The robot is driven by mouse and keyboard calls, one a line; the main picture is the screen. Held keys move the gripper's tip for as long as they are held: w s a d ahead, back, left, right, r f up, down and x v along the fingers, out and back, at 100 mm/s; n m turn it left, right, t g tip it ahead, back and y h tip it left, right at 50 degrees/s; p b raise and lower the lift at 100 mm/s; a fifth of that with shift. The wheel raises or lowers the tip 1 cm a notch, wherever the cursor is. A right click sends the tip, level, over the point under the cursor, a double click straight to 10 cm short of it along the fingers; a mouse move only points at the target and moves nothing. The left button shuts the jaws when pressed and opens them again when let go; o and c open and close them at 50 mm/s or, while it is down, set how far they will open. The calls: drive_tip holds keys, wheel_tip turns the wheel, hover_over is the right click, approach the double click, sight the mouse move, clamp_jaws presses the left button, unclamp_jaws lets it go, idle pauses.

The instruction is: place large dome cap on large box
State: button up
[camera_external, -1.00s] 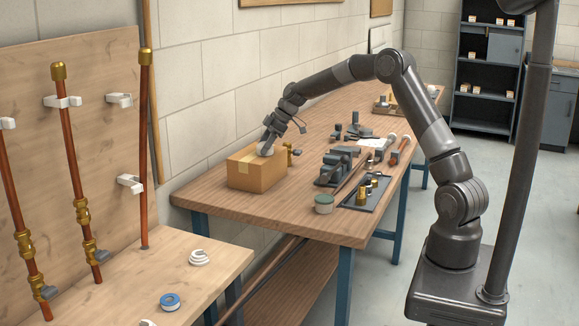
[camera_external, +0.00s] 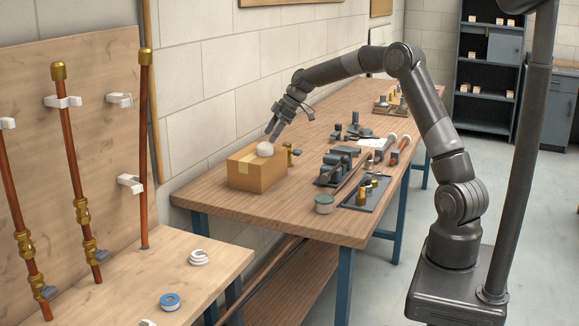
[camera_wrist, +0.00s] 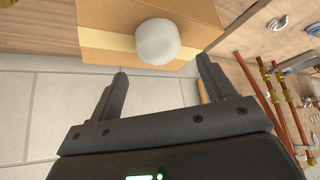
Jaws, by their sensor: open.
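The large dome cap (camera_external: 265,149) is a white rounded piece resting on top of the large box (camera_external: 256,176), a brown cardboard carton with a paler tape strip. In the wrist view the cap (camera_wrist: 157,41) sits on the box (camera_wrist: 98,25), beyond my fingertips. My gripper (camera_external: 275,133) is open and empty, just above and behind the cap. In the wrist view my gripper's two fingers (camera_wrist: 162,68) are spread wide, with a gap between them and the cap.
The box stands near the wall end of the wooden workbench (camera_external: 222,207). A pipe board (camera_external: 112,160) stands at left.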

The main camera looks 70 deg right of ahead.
drive_tip(key=v, duration=0.6)
drive_tip(key=s+a+r+m+h, duration=0.2)
drive_tip(key=s+a+r, duration=0.2)
drive_tip(key=s+a, duration=0.5)
drive_tip(key=s+a+r+m+h, duration=0.1)
drive_tip(key=s+a+r, duration=0.3)
drive_tip(key=s+a, duration=0.45)
drive_tip(key=s+a+f+m, duration=0.2)
drive_tip(key=s, duration=0.9)
drive_tip(key=s+a+f+m+h, duration=0.1)
drive_tip(key=s+a+f+m, duration=0.1)
drive_tip(key=s, duration=0.9)
drive_tip(key=shift+s+a+f, duration=0.3)
drive_tip(key=shift+a+f, duration=0.3)
drive_tip(key=shift+f, duration=0.05)
